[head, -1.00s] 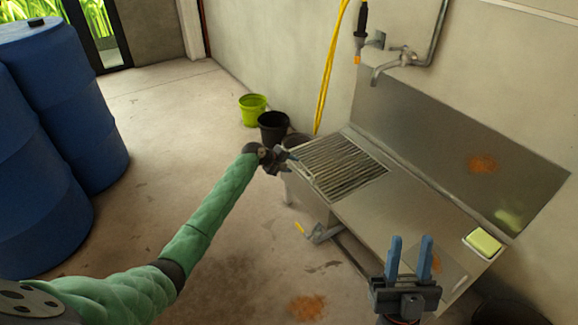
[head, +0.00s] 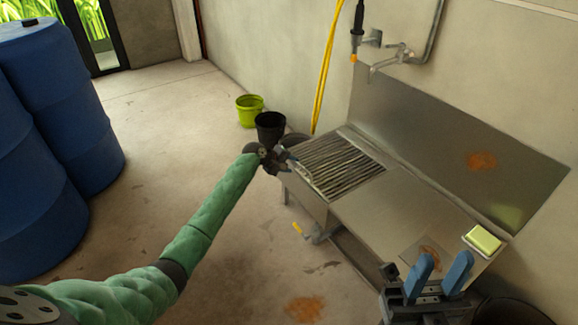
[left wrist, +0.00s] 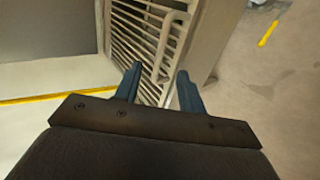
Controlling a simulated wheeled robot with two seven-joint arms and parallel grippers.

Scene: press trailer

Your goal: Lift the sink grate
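The sink grate (head: 338,165), a set of parallel metal bars in a frame, lies flat over the basin at the left end of the steel sink (head: 385,215). It also fills the upper middle of the left wrist view (left wrist: 150,38). My left gripper (head: 290,157) is at the grate's left edge. In the left wrist view its blue fingers (left wrist: 160,75) are apart, with the grate's edge rail just beyond and between the tips. I cannot tell whether they touch it. My right gripper (head: 441,268) is open and empty in front of the sink's right end.
A green sponge-like block (head: 483,239) sits at the sink's right end. A faucet (head: 390,60) and a yellow hose (head: 327,70) are on the wall behind. A black bucket (head: 270,127) and a green bucket (head: 249,109) stand beyond the sink. Blue barrels (head: 45,150) stand left.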

